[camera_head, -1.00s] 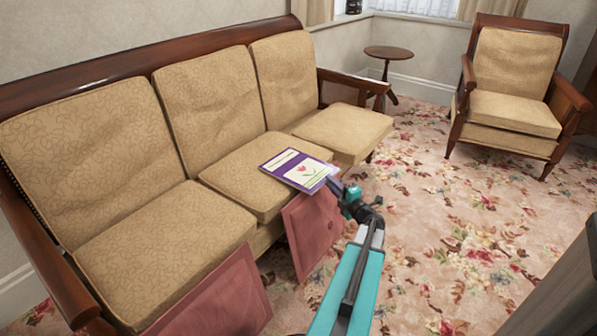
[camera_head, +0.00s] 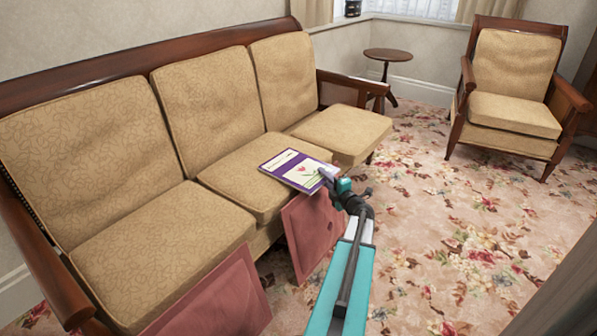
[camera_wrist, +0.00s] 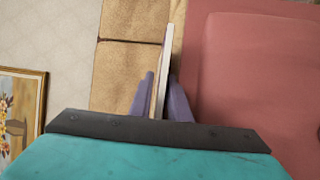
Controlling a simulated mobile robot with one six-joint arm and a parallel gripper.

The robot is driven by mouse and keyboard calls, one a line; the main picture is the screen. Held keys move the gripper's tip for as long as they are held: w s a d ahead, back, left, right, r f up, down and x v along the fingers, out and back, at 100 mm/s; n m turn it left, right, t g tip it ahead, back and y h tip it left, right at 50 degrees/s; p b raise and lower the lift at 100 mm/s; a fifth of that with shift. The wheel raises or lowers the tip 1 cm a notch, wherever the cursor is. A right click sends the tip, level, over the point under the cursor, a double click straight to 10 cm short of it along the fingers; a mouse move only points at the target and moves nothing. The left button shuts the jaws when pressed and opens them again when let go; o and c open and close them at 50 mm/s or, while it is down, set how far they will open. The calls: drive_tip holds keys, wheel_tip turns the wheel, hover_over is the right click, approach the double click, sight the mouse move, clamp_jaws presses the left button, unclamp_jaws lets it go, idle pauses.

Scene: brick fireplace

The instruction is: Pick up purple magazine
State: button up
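The purple magazine (camera_head: 298,169) lies flat on the middle seat cushion of the sofa, its right corner reaching past the front edge. Its cover has a pale panel with a pink flower. My gripper (camera_head: 325,175) is at that right corner. In the wrist view the magazine (camera_wrist: 164,65) shows edge-on as a pale strip between the two fingers of my gripper (camera_wrist: 161,77). The fingers stand apart, one on each side of it, and look open. The fingertips are small and partly hidden by my wrist in the head view.
Red cloth-like panels (camera_head: 307,232) hang at the sofa's front, one just below the magazine. The tan sofa (camera_head: 165,220) has wooden arms. A small round table (camera_head: 388,54) and an armchair (camera_head: 512,105) stand behind. The floral carpet (camera_head: 450,225) at right is clear.

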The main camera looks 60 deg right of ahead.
sight(299, 169)
drive_tip(key=b+x, duration=0.1)
drive_tip(key=x, duration=0.2)
drive_tip(key=shift+f, duration=0.2)
drive_tip(key=shift+w+d+r+b, duration=0.1)
drive_tip(key=shift+w+r+b, duration=0.05)
drive_tip(key=shift+w+b, duration=0.2)
drive_tip(key=shift+w, duration=0.1)
clamp_jaws()
